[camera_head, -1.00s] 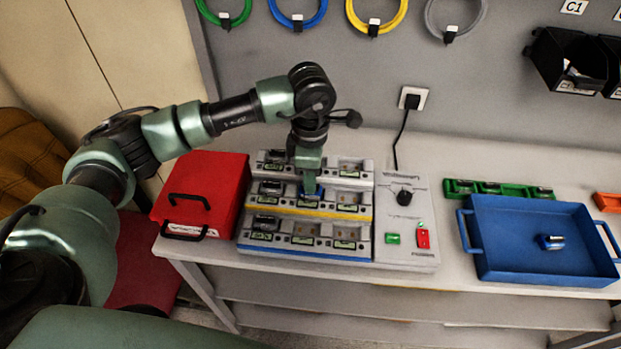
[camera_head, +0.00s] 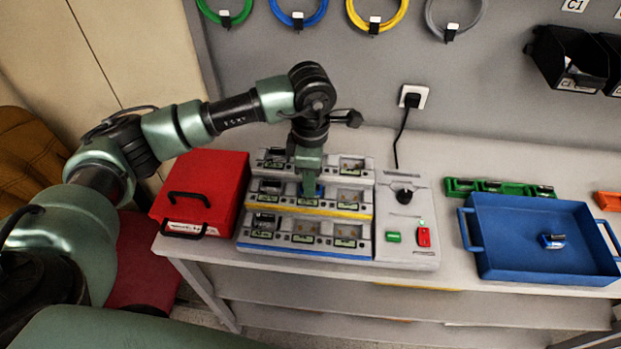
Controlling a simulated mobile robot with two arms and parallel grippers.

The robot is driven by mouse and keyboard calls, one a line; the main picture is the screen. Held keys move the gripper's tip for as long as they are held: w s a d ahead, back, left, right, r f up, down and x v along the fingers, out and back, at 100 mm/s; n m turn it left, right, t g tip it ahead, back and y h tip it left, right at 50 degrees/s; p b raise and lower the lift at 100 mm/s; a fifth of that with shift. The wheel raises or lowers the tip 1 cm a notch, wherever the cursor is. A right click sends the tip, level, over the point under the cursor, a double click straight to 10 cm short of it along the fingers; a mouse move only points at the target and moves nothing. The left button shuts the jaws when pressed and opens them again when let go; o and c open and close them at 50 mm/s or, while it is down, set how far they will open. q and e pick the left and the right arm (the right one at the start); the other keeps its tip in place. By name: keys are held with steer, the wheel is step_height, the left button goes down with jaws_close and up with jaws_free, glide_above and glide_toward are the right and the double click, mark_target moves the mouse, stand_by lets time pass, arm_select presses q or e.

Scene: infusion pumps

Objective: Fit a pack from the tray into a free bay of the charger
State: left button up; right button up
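The charger (camera_head: 310,252) is a stepped grey unit with three rows of bays, a yellow strip and a blue strip. Some bays hold dark packs, and others look empty. My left gripper (camera_head: 309,190) points down at the middle bay of the middle row. A blue pack (camera_head: 319,190) shows at its fingertips, low in that bay. The fingers hide most of it, and I cannot tell whether they grip it. The blue tray (camera_head: 510,262) stands at the right with one blue and silver pack (camera_head: 551,241) lying in it. My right gripper is not in view.
A red case (camera_head: 200,192) with black handles stands left of the charger. The charger's control panel (camera_head: 405,250) has a knob and green and red buttons. A green rack (camera_head: 500,187) lies behind the tray. Black bins (camera_head: 568,62) hang on the wall.

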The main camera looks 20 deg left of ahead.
arm_select(q)
steer(key=shift+w+r, duration=0.15)
step_height(320, 180, up, 6)
steer(key=shift+r+b, duration=0.25)
steer(key=shift+b, duration=0.9)
steer(key=shift+r, duration=0.55)
